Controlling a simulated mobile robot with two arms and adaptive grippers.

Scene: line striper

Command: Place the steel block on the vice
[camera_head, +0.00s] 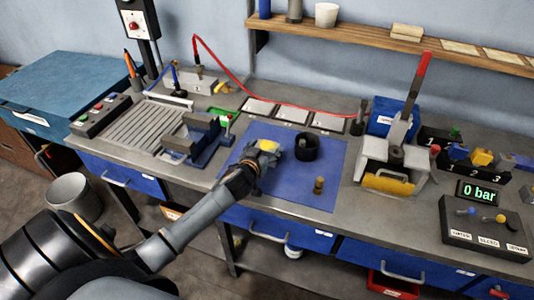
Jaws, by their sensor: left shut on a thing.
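My left gripper (266,155) is over the blue mat, just left of the black round cup. It is shut on what looks like the steel block, which the fingers mostly hide. A small yellow patch shows at the fingertips. I cannot tell whether the block touches the mat. The vice (196,140), grey with blue parts, stands on the bench to the left of the gripper, beside a slotted plate. No block shows on it. My right gripper is not in view.
The blue mat (322,175) also bears the black cup (306,147) and a small brass piece (319,185). A lever press (398,155) stands to the right. A red hose (265,93) runs behind. The slotted plate (150,127) is left of the vice.

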